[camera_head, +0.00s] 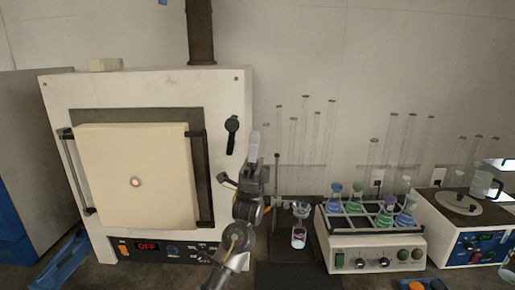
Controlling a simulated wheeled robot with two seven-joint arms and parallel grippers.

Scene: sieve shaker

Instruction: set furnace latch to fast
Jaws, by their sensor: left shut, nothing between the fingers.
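The furnace (90,95) is a large cream box at the left, with a closed cream door (115,165) in a grey frame. A black latch (232,136) sits on its front, right of the door, and points roughly up and down. A red OFF display (147,246) shows on the lower panel. My left gripper (253,150) is shut and empty, pointing up just right of the furnace, beside and slightly below the latch. I cannot tell whether it touches the furnace. My right gripper is not in view.
A shaker (375,252) with several coloured flasks stands right of my arm, with a small glass vessel (299,236) between. Tall glass tubes (305,130) stand behind. Another blue-fronted device (475,247) is at the far right. A dark mat (298,275) lies in front.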

